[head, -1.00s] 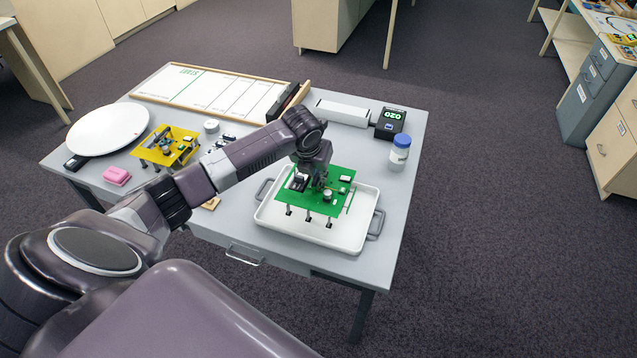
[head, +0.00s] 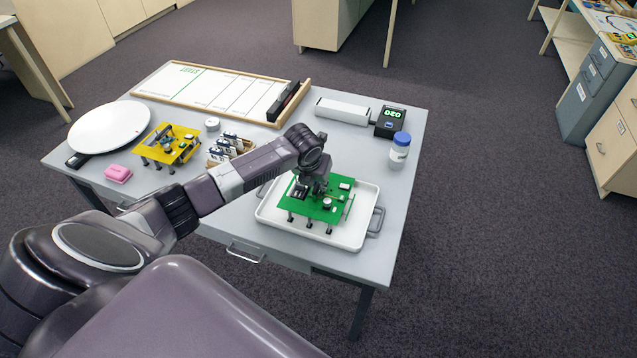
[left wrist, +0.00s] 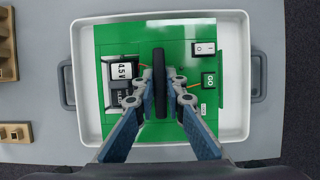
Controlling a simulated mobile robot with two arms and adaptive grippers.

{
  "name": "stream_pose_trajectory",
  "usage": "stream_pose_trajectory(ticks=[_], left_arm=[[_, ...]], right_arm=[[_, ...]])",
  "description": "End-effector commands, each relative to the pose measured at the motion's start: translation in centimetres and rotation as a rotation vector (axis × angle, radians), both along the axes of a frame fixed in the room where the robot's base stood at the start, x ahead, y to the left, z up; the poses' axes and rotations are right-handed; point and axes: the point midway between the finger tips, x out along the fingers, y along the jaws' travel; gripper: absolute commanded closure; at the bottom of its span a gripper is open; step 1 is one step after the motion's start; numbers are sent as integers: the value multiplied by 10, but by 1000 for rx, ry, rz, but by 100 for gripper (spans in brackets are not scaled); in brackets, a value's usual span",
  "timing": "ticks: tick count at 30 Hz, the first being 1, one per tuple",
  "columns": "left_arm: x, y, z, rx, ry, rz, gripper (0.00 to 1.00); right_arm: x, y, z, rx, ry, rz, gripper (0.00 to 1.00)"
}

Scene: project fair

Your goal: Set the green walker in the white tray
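The green walker (head: 320,206) is a flat green board with short dark legs, upright over the inside of the white tray (head: 362,232). Its feet are at or just above the tray floor; I cannot tell whether they touch. My left gripper (head: 316,184) comes down on the walker from above. In the left wrist view the fingers (left wrist: 160,90) are closed on both sides of a dark upright part in the middle of the green board (left wrist: 125,45). The tray rim (left wrist: 75,40) shows around the board there. My right gripper is not in view.
A yellow walker (head: 170,146), a pink block (head: 118,173) and a white disc (head: 108,127) stand on the table's left. A rack of small cards (head: 226,150) stands mid-table.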

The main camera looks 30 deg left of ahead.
Motion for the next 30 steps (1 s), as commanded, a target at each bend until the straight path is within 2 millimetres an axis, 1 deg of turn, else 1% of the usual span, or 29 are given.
stream_pose_trajectory(ticks=[1, 3, 4, 14, 17, 19, 20, 23, 30], left_arm=[[-3, -1, -4, -1, 8, -1, 83], [-3, -1, -4, -1, 9, -1, 75], [-3, -1, -5, 0, 9, -1, 73], [-4, -1, -5, 0, 11, -1, 73], [-4, -1, -1, -1, 11, -1, 73], [-4, -1, 7, -1, 10, -1, 73], [-5, -1, 8, 1, 9, -2, 73], [-9, -2, 22, 2, 6, -3, 73], [-27, -6, 68, 3, 3, -3, 73]], right_arm=[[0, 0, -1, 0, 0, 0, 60], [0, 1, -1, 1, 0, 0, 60], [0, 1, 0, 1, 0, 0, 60], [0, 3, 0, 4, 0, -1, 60], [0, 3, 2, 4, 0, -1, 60], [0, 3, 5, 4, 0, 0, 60], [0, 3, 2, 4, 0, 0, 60], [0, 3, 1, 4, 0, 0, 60], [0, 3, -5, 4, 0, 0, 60]])
